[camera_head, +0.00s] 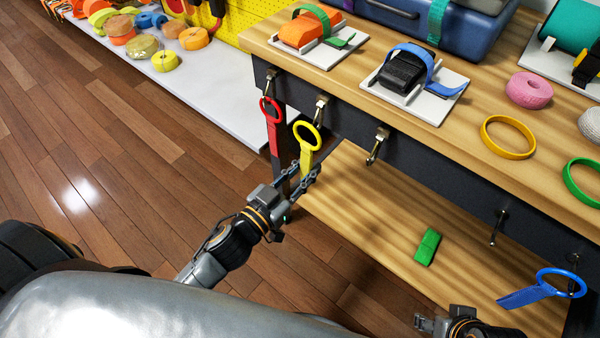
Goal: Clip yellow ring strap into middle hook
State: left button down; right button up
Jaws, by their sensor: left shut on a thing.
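The yellow ring strap (307,134) is upright, its ring at the top and its strap end down in my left gripper (304,180). My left gripper is shut on that strap. The ring is just below and left of the second metal hook from the left (320,110) on the dark bench front; I cannot tell whether they touch. The third hook (377,146) is bare. A red ring strap (272,118) hangs at the leftmost hook (270,80). My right gripper (424,323) is at the bottom edge, partly cut off; its jaw opening is unclear.
A blue ring strap (556,285) hangs at the far right, and a bare hook (498,226) is left of it. A green strap piece (427,247) lies on the lower wooden shelf (370,225). Buckles, tape rolls and rings lie on the benchtop (440,140).

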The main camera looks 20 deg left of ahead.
pick_arm(q)
jog(key=shift+w+d, duration=0.25)
jog(key=shift+w, duration=0.4)
jog(key=shift+w+d+f+b, duration=0.2)
jog(key=shift+w+b, duration=0.1)
jog(key=shift+w, duration=0.3)
notch_tip(320, 180, down, 2)
jog(key=shift+w+f+b, duration=0.1)
jog(key=shift+w+b, duration=0.05)
jog(key=shift+b, duration=0.45)
jog(key=c, duration=1.1)
grip_release()
jog(key=shift+f, duration=0.1)
